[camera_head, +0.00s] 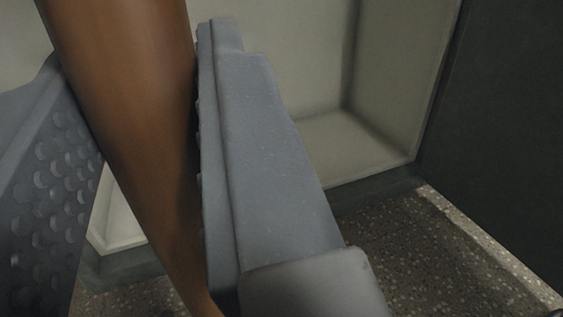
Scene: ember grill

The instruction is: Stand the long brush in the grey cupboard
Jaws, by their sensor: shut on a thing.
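My gripper (145,75) is shut on the brown wooden handle of the long brush (135,115). The handle runs steeply between the two grey fingers, from the top left to the bottom centre, tilted in the picture. Both its ends are out of view, and no bristles show. Behind the gripper is the open cupboard (398,85), pale grey-beige inside, with its back, right side wall and floor showing. The handle and fingers hide much of its left part. I cannot tell whether the handle is inside the opening or in front of it.
A dark upright panel (510,130) stands along the right, beside the cupboard opening. A dark plinth (375,190) runs below the cupboard floor.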

